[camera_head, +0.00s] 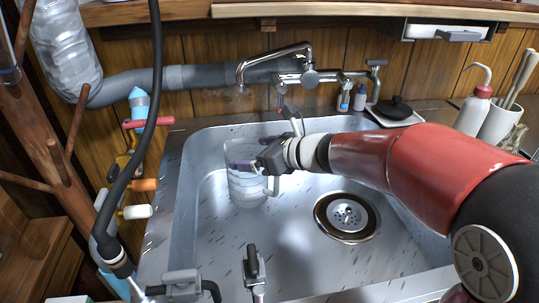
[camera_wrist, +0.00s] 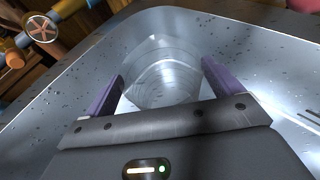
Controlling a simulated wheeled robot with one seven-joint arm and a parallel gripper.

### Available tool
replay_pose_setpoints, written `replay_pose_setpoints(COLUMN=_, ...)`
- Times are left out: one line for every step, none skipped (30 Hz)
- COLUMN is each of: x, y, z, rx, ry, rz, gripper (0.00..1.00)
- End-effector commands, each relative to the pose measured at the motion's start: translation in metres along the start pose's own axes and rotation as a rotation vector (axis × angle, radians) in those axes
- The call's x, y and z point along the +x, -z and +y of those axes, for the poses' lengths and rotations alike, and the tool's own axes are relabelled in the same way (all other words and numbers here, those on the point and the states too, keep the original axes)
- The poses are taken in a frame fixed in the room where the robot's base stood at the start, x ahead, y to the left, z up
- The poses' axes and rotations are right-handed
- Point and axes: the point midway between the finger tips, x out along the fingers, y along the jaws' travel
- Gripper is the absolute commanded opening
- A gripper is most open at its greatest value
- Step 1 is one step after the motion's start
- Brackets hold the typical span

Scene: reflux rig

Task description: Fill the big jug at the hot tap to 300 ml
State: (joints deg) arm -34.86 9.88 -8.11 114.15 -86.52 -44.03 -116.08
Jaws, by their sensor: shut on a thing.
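The big jug (camera_head: 246,187) is clear, with pale markings, and stands or hangs upright inside the left part of the steel sink. I cannot tell whether its base touches the sink floor. My gripper (camera_head: 258,165) is shut on the jug, with purple fingers on either side of it. In the wrist view the clear jug (camera_wrist: 165,78) shows between the purple fingers (camera_wrist: 162,92). The chrome tap (camera_head: 290,62) stands behind the sink, its curved spout above and near the jug. A small red mark (camera_head: 280,104) shows on the tap fitting. No water level can be made out.
The sink (camera_head: 300,235) has a drain (camera_head: 346,216) right of the jug and free floor in front. A grey hose and dark cable (camera_head: 146,110) run along the left. Small bottles (camera_head: 360,98), a dish (camera_head: 395,112) and a wash bottle (camera_head: 474,110) stand behind and right.

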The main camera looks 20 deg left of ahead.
Motion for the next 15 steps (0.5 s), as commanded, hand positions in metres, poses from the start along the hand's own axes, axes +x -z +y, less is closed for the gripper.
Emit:
replay_pose_setpoints(x=0.005, y=-0.004, z=0.000, rx=-0.001, ry=-0.002, rz=0.000, gripper=0.55)
replay_pose_setpoints(x=0.008, y=-0.005, z=0.000, rx=0.000, ry=-0.002, rz=0.000, gripper=0.55)
replay_pose_setpoints(x=0.010, y=0.001, z=-0.001, rx=0.001, ry=0.000, rz=-0.001, gripper=0.55)
replay_pose_setpoints(x=0.011, y=0.004, z=-0.001, rx=0.000, ry=0.000, rz=-0.001, gripper=0.55)
replay_pose_setpoints(x=0.011, y=0.005, z=-0.001, rx=-0.001, ry=0.000, rz=-0.001, gripper=0.55)
replay_pose_setpoints(x=0.011, y=0.006, z=-0.001, rx=-0.001, ry=0.000, rz=-0.001, gripper=0.55)
replay_pose_setpoints(x=0.011, y=0.006, z=-0.001, rx=-0.001, ry=0.000, rz=-0.001, gripper=0.55)
replay_pose_setpoints(x=0.011, y=0.006, z=-0.001, rx=-0.001, ry=0.000, rz=-0.001, gripper=0.55)
replay_pose_setpoints(x=0.011, y=0.006, z=-0.001, rx=0.000, ry=0.000, rz=-0.001, gripper=0.55)
replay_pose_setpoints(x=0.011, y=0.006, z=-0.001, rx=0.000, ry=0.000, rz=-0.001, gripper=0.55)
replay_pose_setpoints(x=0.011, y=0.006, z=-0.001, rx=0.000, ry=0.000, rz=-0.001, gripper=0.55)
replay_pose_setpoints(x=0.011, y=0.006, z=-0.001, rx=0.000, ry=0.000, rz=-0.001, gripper=0.55)
replay_pose_setpoints(x=0.011, y=0.007, z=-0.001, rx=0.000, ry=0.000, rz=-0.001, gripper=0.55)
replay_pose_setpoints(x=0.011, y=0.007, z=-0.001, rx=0.000, ry=0.000, rz=-0.002, gripper=0.55)
replay_pose_setpoints(x=0.011, y=0.007, z=-0.001, rx=0.001, ry=0.001, rz=-0.002, gripper=0.55)
